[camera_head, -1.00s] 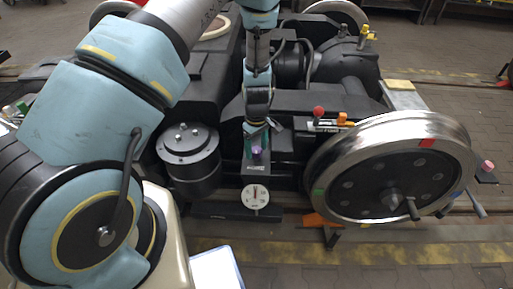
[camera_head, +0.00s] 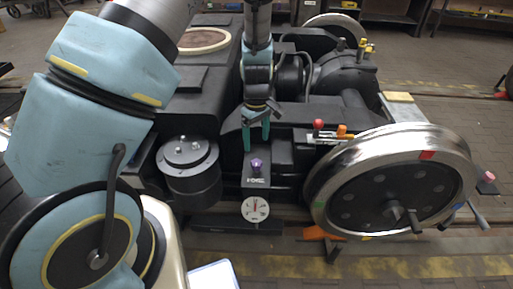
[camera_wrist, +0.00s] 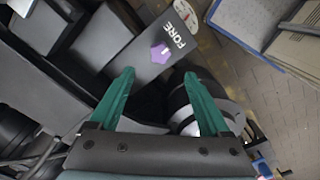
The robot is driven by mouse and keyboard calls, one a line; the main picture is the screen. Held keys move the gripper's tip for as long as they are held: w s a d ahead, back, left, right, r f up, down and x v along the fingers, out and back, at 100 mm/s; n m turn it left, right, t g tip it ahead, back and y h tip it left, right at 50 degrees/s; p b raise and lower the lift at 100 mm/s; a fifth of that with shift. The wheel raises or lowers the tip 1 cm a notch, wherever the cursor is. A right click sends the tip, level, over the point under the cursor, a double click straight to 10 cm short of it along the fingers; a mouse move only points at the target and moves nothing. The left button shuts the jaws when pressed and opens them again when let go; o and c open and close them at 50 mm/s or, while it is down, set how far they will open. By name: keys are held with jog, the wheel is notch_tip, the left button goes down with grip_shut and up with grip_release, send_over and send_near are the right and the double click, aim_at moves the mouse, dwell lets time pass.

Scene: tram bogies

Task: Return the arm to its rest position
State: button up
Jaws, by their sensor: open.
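My gripper (camera_head: 257,134) is open and empty, its two green fingers pointing down above the dark bogie frame. In the wrist view the green fingers (camera_wrist: 163,100) are spread wide with nothing between them. A purple knob (camera_head: 256,165) sits below the fingertips, on a grey plate; in the wrist view the knob (camera_wrist: 160,53) is beyond the fingers, beside the word FORE. The gripper is apart from the knob. My blue arm reaches over from the left of the head view.
A round white gauge (camera_head: 255,209) is below the knob. A large steel wheel (camera_head: 393,184) stands to the right. A black cylinder (camera_head: 187,168) stands to the left. A small rack (camera_head: 333,134) with red and orange handles is right of my gripper. Paved floor lies in front.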

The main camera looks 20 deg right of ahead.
jog(key=shift+r, duration=0.35)
jog(key=s+a+r+m+p, duration=0.2)
jog(key=a+r+p, duration=0.2)
jog(key=a+r, duration=0.9)
jog(key=s+a+r+m+t+p, duration=0.1)
jog(key=s+a+r+m+p, duration=0.1)
jog(key=a+r, duration=1.1)
jog(key=a+m+p, duration=0.1)
jog(key=a+p, duration=0.1)
jog(key=a, duration=0.2)
jog(key=shift+r+t, duration=0.3)
jog(key=shift+o, duration=0.2)
jog(key=shift+w+a, duration=0.1)
